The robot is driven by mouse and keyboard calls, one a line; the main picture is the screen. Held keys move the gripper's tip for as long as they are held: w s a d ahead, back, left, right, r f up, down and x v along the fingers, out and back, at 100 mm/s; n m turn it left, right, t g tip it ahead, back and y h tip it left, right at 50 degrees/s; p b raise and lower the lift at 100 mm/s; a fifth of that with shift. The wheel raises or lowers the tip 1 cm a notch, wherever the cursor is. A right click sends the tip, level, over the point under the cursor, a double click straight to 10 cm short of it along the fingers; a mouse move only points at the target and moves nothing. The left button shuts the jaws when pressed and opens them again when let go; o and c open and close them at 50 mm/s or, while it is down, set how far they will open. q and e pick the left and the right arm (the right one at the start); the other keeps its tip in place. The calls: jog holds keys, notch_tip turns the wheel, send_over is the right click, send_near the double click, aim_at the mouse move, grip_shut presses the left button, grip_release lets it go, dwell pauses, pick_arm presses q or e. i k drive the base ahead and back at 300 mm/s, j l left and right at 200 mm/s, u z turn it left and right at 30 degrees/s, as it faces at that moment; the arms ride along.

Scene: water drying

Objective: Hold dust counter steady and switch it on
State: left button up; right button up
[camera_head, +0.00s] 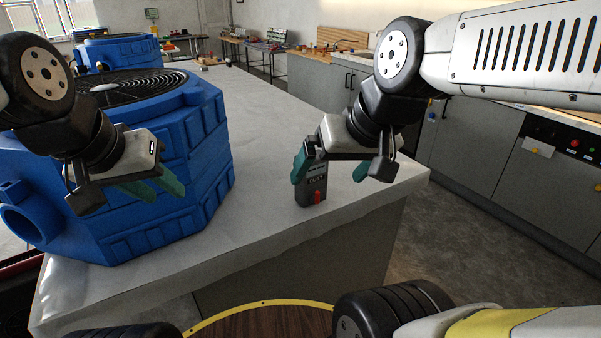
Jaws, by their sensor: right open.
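The dust counter (312,188), a small dark grey box with a light label and a red part low on its front, stands upright on the white-covered table near its front right edge. My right gripper (331,170) is open above and around it. One teal finger is close against the counter's upper left side, and the other is apart from it to the right. Whether the left finger touches it I cannot tell. My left gripper (156,191) is empty in front of the blue machine, with its teal fingertips a little apart, well left of the counter.
A large blue machine (190,140) with a round black grille fills the left of the table (265,110). A second blue machine (118,50) stands behind it. The table's middle is clear. Grey cabinets (470,140) line the right side beyond a floor gap.

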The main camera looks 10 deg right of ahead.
aim_at(314, 199)
jog(key=k+j+z, duration=0.15)
jog(key=j+z, duration=0.25)
jog(key=k+j+z, duration=0.2)
jog(key=j+z, duration=0.15)
jog(key=j, duration=0.15)
jog(key=k+j+z, duration=0.25)
jog(key=z, duration=0.15)
jog(key=j, duration=0.1)
